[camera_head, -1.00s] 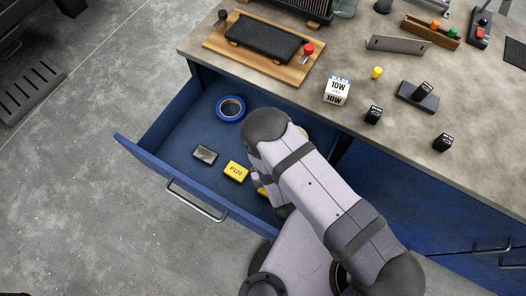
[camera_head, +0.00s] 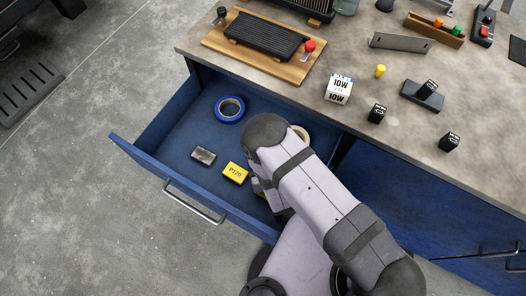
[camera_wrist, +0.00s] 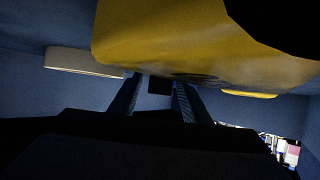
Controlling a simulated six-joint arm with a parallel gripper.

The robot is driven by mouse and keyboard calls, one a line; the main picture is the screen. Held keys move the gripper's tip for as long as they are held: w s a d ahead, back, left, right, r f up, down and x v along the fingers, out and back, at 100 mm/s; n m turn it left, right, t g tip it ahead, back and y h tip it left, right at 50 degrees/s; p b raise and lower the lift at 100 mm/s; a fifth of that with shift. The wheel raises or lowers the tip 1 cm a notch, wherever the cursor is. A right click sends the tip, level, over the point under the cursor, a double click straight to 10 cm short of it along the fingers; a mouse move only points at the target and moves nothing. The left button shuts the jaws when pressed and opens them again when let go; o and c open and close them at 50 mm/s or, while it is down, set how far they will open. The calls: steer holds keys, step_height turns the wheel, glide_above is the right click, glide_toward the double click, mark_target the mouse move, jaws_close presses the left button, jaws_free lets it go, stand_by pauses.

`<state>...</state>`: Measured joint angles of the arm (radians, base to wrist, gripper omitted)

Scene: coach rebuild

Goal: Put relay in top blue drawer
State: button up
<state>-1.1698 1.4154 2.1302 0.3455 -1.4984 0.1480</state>
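Black relay-like cubes with white markings stand on the bench: one near the middle (camera_head: 377,113), one at the right (camera_head: 449,141), and one on a dark base (camera_head: 428,88). The blue drawer (camera_head: 130,151) is pulled open below the bench top. My gripper (camera_wrist: 158,88) is inside it, mostly hidden by my arm in the head view. In the wrist view its two fingers stand apart with a small dark patch between the tips. I cannot tell whether this is a held relay or shadow.
The drawer holds blue tape (camera_head: 229,109), a grey-black block (camera_head: 203,155), a yellow P120 block (camera_head: 235,173) and a cream roll (camera_head: 301,134) partly behind my arm. A large yellow surface (camera_wrist: 190,40) hangs close above the fingers in the wrist view. The drawer's left part has bare floor.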

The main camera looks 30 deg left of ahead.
steer(key=shift+r, duration=0.2)
steer(key=shift+s+d+r+p, duration=0.3)
steer(key=shift+s+d+p, duration=0.1)
steer(key=shift+p, duration=0.15)
steer(key=shift+p+v, duration=0.65)
steer(key=shift+v, duration=0.5)
step_height(320, 180, up, 7)
steer(key=p, duration=0.5)
steer(key=shift+a+f, duration=0.15)
steer(key=shift+a, duration=0.05)
steer(key=shift+w, duration=0.15)
